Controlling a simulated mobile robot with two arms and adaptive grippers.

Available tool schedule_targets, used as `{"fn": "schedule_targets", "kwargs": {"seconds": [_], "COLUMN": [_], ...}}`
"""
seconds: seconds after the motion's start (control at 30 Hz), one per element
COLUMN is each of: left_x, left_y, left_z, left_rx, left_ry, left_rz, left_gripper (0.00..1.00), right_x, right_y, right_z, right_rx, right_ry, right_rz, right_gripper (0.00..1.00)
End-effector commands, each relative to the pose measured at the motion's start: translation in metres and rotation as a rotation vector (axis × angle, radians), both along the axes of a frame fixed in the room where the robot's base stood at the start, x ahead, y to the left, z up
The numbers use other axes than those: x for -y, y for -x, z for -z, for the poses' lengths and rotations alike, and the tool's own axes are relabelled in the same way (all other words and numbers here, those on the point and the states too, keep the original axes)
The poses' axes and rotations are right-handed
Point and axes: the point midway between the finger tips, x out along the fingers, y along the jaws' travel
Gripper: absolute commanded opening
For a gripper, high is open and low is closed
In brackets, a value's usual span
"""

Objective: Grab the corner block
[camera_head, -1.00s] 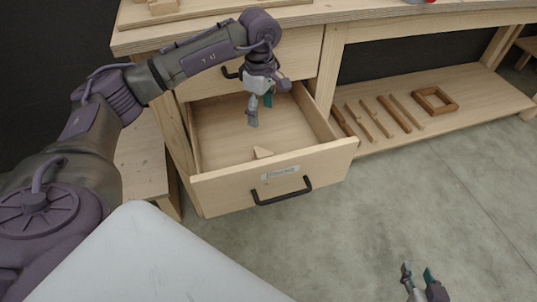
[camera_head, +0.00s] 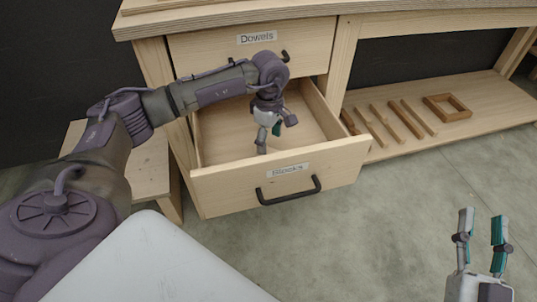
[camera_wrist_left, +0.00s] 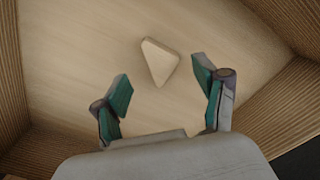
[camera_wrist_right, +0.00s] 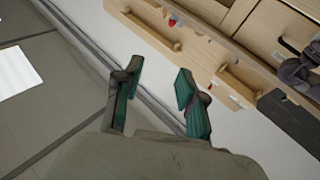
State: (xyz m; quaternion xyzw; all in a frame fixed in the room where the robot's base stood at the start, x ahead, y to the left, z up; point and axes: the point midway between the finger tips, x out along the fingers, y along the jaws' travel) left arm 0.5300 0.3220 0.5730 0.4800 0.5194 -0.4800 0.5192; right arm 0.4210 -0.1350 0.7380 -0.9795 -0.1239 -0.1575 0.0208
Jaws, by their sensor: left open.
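The corner block (camera_wrist_left: 158,61) is a small pale wooden triangle lying on the drawer floor in the left wrist view. In the head view my left gripper and the drawer front hide it. My left gripper (camera_head: 268,140) reaches down into the open lower drawer (camera_head: 205,185), labelled Blocks. In the left wrist view its fingers (camera_wrist_left: 162,90) are apart and empty, with the block just beyond and between them. My right gripper (camera_head: 480,228) is at the lower right of the head view, away from the drawer. Its fingers are apart and empty in the right wrist view (camera_wrist_right: 158,88).
The closed Dowels drawer (camera_head: 210,52) sits directly above the open one. The drawer's side walls stand close around my left gripper. The floor (camera_head: 400,200) in front is clear.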

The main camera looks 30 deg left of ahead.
Motion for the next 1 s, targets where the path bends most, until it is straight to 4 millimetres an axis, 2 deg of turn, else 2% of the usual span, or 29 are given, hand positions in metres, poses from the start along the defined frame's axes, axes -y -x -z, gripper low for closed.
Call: {"fn": "schedule_targets", "kwargs": {"seconds": [0.1, 0.37, 0.7, 0.77, 1.0], "left_x": [-0.001, -0.002, -0.002, -0.002, -0.002], "left_y": [0.003, 0.005, 0.005, 0.005, 0.005], "left_z": [0.016, 0.043, 0.047, 0.047, 0.047], "left_rx": [-0.001, -0.001, 0.000, 0.000, 0.000], "left_ry": [0.000, 0.000, 0.000, 0.000, 0.000], "left_rz": [0.000, -0.001, 0.000, 0.000, 0.000], "left_gripper": [0.72, 0.72, 0.72, 0.64, 0.24], "right_x": [-0.001, 0.000, 0.001, 0.001, 0.001], "right_y": [0.007, 0.031, 0.037, 0.037, 0.037], "right_z": [-0.016, -0.053, -0.061, -0.061, -0.061], "right_rx": [0.119, 0.370, 0.418, 0.417, 0.416], "right_ry": [-0.033, -0.105, -0.119, -0.119, -0.118], "right_rz": [-0.008, -0.021, -0.023, -0.023, -0.023], "right_gripper": [0.40, 0.40, 0.40, 0.40, 0.40]}}
